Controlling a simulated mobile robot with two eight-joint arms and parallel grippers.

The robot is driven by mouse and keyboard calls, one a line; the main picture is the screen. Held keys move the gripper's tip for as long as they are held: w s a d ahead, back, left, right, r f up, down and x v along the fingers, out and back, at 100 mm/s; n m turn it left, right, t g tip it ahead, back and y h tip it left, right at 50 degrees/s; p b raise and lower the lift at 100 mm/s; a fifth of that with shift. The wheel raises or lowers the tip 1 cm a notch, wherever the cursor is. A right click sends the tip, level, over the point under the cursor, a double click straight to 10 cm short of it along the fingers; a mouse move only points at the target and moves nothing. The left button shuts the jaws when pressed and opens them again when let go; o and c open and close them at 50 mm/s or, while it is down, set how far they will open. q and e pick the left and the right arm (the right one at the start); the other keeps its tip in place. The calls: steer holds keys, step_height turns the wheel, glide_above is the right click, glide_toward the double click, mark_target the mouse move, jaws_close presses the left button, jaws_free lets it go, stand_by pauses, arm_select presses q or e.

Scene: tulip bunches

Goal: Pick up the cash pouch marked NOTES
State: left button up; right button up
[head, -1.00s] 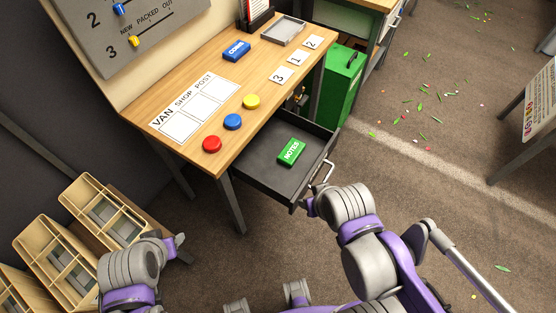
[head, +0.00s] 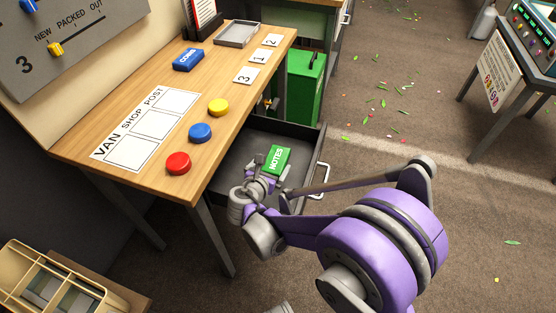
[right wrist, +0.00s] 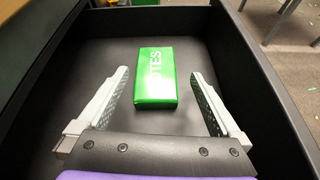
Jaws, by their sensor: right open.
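The green pouch marked NOTES (head: 277,159) lies in the open dark drawer (head: 237,153) under the desk. In the right wrist view the pouch (right wrist: 155,78) lies flat on the drawer floor (right wrist: 105,62), ahead of my right gripper (right wrist: 160,95). My right gripper is open, with one finger to each side of the pouch's near end and gaps between. My left gripper is not in view.
The desk (head: 130,95) holds red (head: 178,163), blue (head: 200,132) and yellow (head: 219,107) buttons, a blue COINS pouch (head: 188,59) and a grey tray (head: 237,34). Drawer walls rise around my right gripper. A green box (head: 305,88) stands behind the drawer.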

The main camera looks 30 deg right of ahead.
mark_target(278, 154)
steer(key=shift+w+f+n, duration=0.5)
steer(key=shift+w+f, duration=0.15)
steer(key=shift+w+d+f, duration=0.15)
steer(key=shift+w+d, duration=0.1)
steer(key=shift+w, duration=0.05)
steer(key=shift+b+x, duration=0.4)
steer(key=shift+x, duration=0.4)
steer(key=b+x, duration=0.1)
steer(key=x, duration=0.4)
steer(key=shift+s+d, duration=0.1)
steer(key=shift+d, duration=0.1)
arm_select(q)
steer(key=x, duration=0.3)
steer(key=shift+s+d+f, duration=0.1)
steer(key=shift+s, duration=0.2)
arm_select(e)
steer(key=c, duration=1.3)
